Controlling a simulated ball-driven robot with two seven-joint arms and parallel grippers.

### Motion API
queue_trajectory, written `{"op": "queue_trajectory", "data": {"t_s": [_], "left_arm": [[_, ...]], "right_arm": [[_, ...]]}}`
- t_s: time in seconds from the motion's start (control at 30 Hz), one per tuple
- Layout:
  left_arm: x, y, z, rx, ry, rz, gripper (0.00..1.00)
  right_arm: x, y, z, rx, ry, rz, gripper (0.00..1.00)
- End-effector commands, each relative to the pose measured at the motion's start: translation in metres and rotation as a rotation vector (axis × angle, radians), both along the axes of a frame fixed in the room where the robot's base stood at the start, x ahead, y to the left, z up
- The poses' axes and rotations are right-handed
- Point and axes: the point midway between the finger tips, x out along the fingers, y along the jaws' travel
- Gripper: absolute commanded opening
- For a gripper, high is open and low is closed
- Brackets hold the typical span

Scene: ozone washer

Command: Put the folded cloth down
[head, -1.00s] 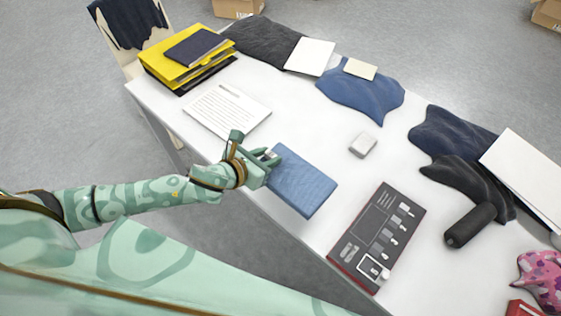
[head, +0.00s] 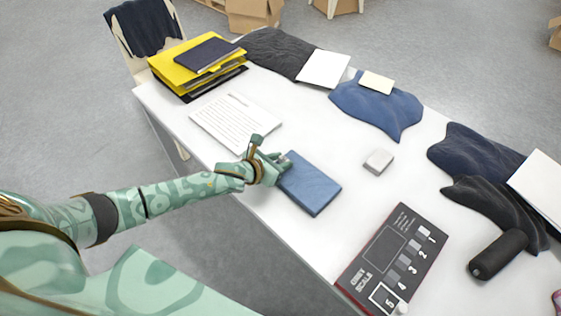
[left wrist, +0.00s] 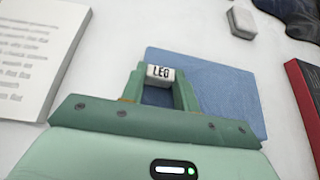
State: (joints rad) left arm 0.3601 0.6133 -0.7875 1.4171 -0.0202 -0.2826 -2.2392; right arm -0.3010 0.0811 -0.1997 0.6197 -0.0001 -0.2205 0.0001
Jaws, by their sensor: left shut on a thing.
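The folded cloth (head: 309,184) is a flat blue rectangle near the front edge of the white table (head: 225,160). My left gripper (head: 283,165) is at the cloth's upper left edge and is shut on it. My right gripper is not in view.
Dark and blue cloths (head: 375,106) lie farther back. White table around the cloth is clear.

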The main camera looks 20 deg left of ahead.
Motion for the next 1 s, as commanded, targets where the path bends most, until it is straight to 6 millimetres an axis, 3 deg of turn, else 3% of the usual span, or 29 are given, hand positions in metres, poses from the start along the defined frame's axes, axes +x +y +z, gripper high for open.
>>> {"op": "queue_trajectory", "data": {"t_s": [0.17, 0.2, 0.27, 0.3, 0.67, 1.0], "left_arm": [[0.0, 0.0, -0.001, 0.0, -0.001, 0.0, 0.03], [0.0, 0.0, -0.002, 0.0, 0.0, 0.0, 0.33], [0.0, 0.0, -0.001, 0.0, 0.0, 0.0, 0.5], [0.0, 0.0, -0.001, 0.0, 0.0, 0.0, 0.52], [-0.006, 0.002, 0.005, 0.001, 0.0, 0.0, 0.52], [-0.068, 0.025, 0.042, 0.002, 0.002, 0.0, 0.52]], "right_arm": [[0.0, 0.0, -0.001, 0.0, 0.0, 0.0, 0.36], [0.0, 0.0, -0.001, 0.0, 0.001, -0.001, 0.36], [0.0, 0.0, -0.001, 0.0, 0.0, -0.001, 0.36], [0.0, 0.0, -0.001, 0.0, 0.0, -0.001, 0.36], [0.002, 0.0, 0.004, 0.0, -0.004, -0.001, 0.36], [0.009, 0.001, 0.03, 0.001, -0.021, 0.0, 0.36]]}}
